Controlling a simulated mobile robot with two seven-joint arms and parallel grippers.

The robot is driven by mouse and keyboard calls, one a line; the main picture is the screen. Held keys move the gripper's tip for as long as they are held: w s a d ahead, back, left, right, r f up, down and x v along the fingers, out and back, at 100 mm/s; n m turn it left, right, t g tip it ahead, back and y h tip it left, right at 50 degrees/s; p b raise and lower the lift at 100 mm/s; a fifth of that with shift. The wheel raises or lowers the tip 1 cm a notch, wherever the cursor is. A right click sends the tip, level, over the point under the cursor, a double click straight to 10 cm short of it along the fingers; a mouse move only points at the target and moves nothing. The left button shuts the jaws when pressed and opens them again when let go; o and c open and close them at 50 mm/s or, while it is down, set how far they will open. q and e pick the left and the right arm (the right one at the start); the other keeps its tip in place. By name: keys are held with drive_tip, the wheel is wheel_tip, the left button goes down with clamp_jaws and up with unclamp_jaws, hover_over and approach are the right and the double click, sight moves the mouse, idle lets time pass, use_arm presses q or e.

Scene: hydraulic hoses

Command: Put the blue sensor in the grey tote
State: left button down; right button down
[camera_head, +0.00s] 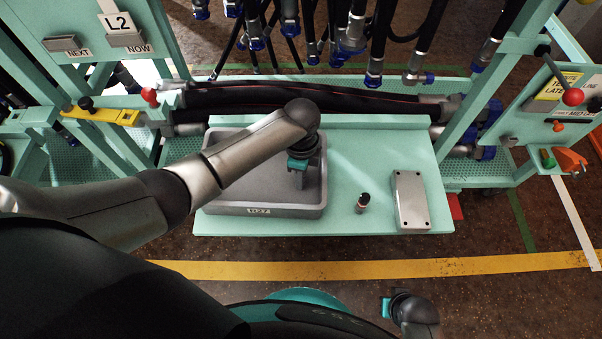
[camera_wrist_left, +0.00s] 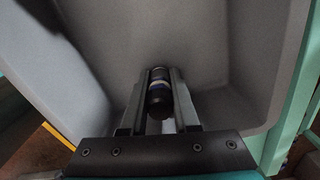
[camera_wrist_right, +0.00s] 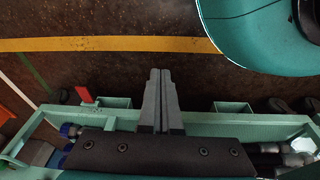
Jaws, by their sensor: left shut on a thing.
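The blue sensor (camera_wrist_left: 159,92), a small dark cylinder with a blue and pale band, sits between the fingers of my left gripper (camera_wrist_left: 160,88) in the left wrist view. That gripper is shut on it. In the head view my left gripper (camera_head: 298,178) points down inside the grey tote (camera_head: 265,210), towards its right side; the arm hides part of the tote and the sensor cannot be made out there. The tote's grey inside (camera_wrist_left: 100,40) fills most of the left wrist view. My right gripper (camera_wrist_right: 160,95) is shut and empty, away from the bench over the floor.
A small dark cylinder (camera_head: 362,203) with a reddish band stands on the green bench (camera_head: 345,165) right of the tote. A grey metal box (camera_head: 411,201) lies further right. Hoses (camera_head: 370,45) hang behind, and a thick black hose (camera_head: 380,104) lies along the back.

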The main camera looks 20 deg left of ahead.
use_arm(q)
drive_tip(key=c, duration=0.7)
unclamp_jaws()
drive_tip(key=shift+f, duration=0.1)
drive_tip(key=shift+o, duration=0.2)
use_arm(e)
drive_tip(key=shift+r, duration=0.1)
use_arm(q)
drive_tip(key=shift+r, duration=0.4)
drive_tip(key=shift+r+p, duration=0.25)
drive_tip(key=shift+p, duration=0.05)
wheel_tip(320, 180, up, 2)
drive_tip(key=shift+r+p, duration=0.1)
drive_tip(key=shift+p, duration=0.5)
wheel_tip(320, 180, up, 3)
drive_tip(key=shift+p, duration=0.7)
wheel_tip(320, 180, up, 2)
drive_tip(key=shift+r+p, duration=0.2)
drive_tip(key=shift+p, duration=0.4)
drive_tip(key=shift+r+p, duration=0.7)
drive_tip(key=shift+r, duration=1.05)
use_arm(e)
drive_tip(key=s+d+f, duration=0.4)
drive_tip(key=s+d, duration=0.2)
drive_tip(key=s, duration=0.3)
drive_tip(key=shift+d+f+h, duration=0.15)
drive_tip(key=shift+f+h, duration=0.15)
drive_tip(key=shift+f, duration=0.05)
